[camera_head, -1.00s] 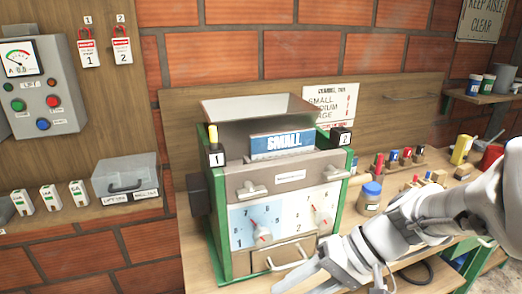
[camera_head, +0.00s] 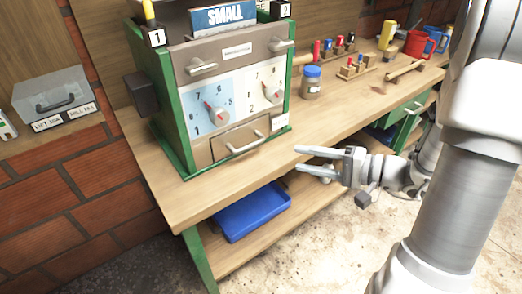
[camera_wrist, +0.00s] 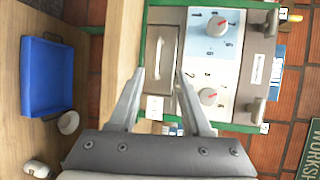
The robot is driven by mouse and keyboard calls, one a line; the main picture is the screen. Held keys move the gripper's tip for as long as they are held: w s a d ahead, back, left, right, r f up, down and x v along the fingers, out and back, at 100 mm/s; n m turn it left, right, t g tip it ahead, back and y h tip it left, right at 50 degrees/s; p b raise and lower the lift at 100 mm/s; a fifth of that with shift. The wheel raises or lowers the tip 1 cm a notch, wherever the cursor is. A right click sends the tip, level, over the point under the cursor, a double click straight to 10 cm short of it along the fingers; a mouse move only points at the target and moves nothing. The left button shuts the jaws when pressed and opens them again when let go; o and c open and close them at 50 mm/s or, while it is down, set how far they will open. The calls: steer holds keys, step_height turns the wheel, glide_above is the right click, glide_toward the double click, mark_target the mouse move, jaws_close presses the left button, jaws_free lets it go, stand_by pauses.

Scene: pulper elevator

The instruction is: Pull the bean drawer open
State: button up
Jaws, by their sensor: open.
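The bean drawer (camera_head: 228,142) is the brown front at the bottom of the green-sided machine, below two dials. It looks closed. Its pale bar handle (camera_head: 245,146) runs across the front. My gripper (camera_head: 302,159) is in front of the bench, to the right of the handle in the head view, with its fingers pointing left, open and empty. In the wrist view the machine appears turned sideways; the drawer handle (camera_wrist: 157,58) shows between and beyond the two fingertips (camera_wrist: 160,74), apart from them. Nothing is hidden between the fingers.
The wooden bench (camera_head: 190,195) edge lies just below the machine. A blue tray (camera_head: 252,211) sits on the lower shelf. A blue-lidded jar (camera_head: 311,82) and wooden pegged blocks stand right of the machine. Two more handles are above the dials. Open floor lies in front.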

mark_target(254, 146)
steer(key=shift+m+t, duration=0.4)
steer(key=shift+t, duration=0.2)
steer(key=x, duration=0.5)
steer(key=f+x, duration=0.1)
steer(key=x, duration=0.4)
steer(key=w+d+b+x, duration=0.1)
steer(key=x, duration=0.5)
steer(key=shift+w+a+f, duration=0.1)
steer(key=shift+f, duration=0.3)
jaws_close()
